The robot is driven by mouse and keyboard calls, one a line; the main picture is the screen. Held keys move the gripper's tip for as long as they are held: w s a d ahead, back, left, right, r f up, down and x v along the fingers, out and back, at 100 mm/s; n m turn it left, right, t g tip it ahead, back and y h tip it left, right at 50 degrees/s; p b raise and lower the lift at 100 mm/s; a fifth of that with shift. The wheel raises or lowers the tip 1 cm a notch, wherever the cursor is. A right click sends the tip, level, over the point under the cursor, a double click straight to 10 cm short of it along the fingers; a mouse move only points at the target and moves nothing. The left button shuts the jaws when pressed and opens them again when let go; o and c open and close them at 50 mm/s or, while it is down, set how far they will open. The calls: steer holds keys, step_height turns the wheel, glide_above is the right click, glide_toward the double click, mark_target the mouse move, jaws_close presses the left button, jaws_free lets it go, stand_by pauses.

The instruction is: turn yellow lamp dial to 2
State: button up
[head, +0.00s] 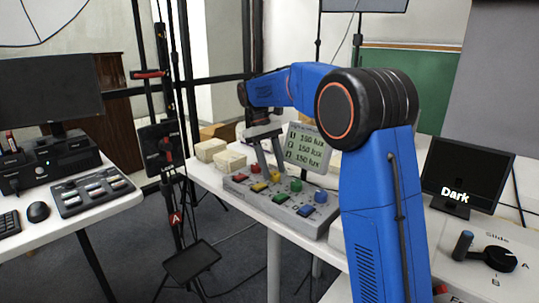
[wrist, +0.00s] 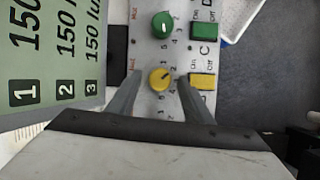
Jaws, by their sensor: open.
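The yellow dial (head: 275,177) is a round knob on the grey control panel (head: 234,185). My gripper (head: 277,170) is open over the panel, pointing down. In the wrist view its two fingers (wrist: 159,84) stand on the left and right of the yellow dial, with gaps visible at both sides. The fingers' depth relative to the dial is unclear.
The green dial (wrist: 163,25), green button (wrist: 203,30) and yellow button (wrist: 202,81) are close by. Red (head: 254,168) and blue (head: 321,196) dials share the panel. A lux display (head: 305,147) stands behind, reading 150 on all lines. A monitor (head: 466,177) reads "Dark".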

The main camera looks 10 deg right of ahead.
steer(key=v, duration=1.1)
steer(key=shift+r, duration=0.2)
